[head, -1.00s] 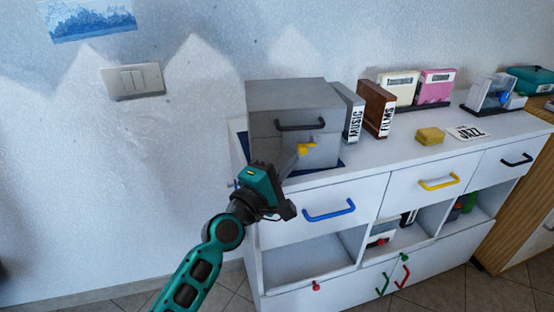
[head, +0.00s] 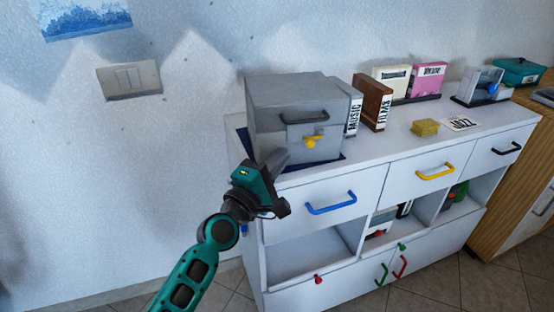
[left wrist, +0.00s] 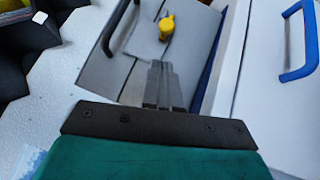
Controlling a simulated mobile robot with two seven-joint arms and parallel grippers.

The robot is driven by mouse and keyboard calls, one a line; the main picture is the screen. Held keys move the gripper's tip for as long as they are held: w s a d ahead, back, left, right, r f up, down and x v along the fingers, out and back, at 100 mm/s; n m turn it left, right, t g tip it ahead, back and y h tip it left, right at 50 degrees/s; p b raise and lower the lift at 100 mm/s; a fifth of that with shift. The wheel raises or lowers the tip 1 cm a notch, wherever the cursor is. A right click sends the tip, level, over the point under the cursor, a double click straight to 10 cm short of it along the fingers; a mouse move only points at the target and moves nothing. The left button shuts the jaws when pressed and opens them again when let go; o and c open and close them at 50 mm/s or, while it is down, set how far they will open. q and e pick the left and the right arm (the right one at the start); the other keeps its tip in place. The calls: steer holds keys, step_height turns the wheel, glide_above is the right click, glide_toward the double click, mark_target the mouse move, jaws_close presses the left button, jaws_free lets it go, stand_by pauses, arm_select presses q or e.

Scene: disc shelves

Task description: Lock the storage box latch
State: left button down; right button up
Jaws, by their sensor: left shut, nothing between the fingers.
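The grey storage box (head: 290,95) stands on the left end of the white cabinet, with its lid down. Its yellow latch (head: 311,142) is on the front face, below the dark handle (head: 304,118). The latch also shows in the left wrist view (left wrist: 167,27), with its rounded end toward the fingers. My left gripper (head: 278,159) is shut and empty, in front of the box, below and left of the latch and apart from it. In the left wrist view its fingertips (left wrist: 162,72) point toward the box front. My right gripper is out of view.
The box stands on a dark blue mat (head: 328,164). A grey music case (head: 352,112) and a brown films case (head: 371,105) stand close at its right. A blue drawer handle (head: 331,204) sticks out below. A wall switch (head: 128,81) is at left.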

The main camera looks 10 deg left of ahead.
arm_select(q)
steer(key=v, duration=1)
steer(key=shift+b, duration=0.35)
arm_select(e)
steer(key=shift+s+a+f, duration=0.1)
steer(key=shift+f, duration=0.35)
arm_select(q)
steer(key=shift+s+a+f, duration=0.1)
steer(key=shift+a, duration=0.05)
